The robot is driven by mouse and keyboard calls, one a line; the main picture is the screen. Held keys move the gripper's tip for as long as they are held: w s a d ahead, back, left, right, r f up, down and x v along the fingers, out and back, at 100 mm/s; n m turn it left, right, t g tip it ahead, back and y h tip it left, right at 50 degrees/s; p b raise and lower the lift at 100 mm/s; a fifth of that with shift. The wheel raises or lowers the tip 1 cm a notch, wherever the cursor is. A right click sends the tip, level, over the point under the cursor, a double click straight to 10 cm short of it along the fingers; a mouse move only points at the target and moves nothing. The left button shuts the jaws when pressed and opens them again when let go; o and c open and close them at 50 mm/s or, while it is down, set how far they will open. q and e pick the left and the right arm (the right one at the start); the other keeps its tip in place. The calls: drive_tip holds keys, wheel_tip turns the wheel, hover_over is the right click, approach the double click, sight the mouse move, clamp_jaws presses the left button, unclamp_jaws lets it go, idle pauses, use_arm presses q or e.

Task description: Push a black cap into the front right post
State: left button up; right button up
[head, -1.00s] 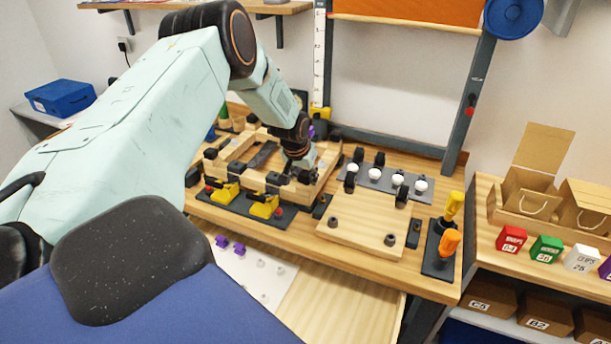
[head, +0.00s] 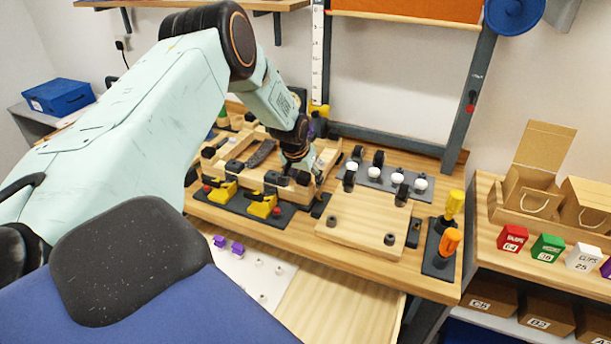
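A light wooden frame (head: 231,170) with black pieces at its corners lies at the back left of the workbench. My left gripper (head: 302,180) points down at the frame's front right corner. Its fingers are small and dark against black parts there, so I cannot tell whether they are open or hold a cap. The front right post is hidden by the gripper. Black caps (head: 379,158) and white caps (head: 396,178) stand on a grey strip (head: 370,179) right of the frame. My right gripper is not in view.
Yellow clamps (head: 262,205) line the frame's front on a dark base. Orange- and yellow-handled tools (head: 448,242) stand at the bench's right end. An upright rack (head: 466,105) rises behind.

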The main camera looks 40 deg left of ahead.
use_arm(q)
drive_tip(key=shift+s+f, duration=0.25)
drive_tip(key=shift+s, duration=0.1)
drive_tip(key=shift+d+r, duration=0.2)
drive_tip(key=shift+r, duration=0.1)
drive_tip(key=shift+w+a, duration=0.15)
drive_tip(key=shift+a, duration=0.05)
drive_tip(key=o, duration=0.4)
drive_tip(key=shift+w+d+r, duration=0.1)
wheel_tip(320, 180, up, 6)
drive_tip(key=p, duration=0.6)
drive_tip(key=shift+r, duration=0.1)
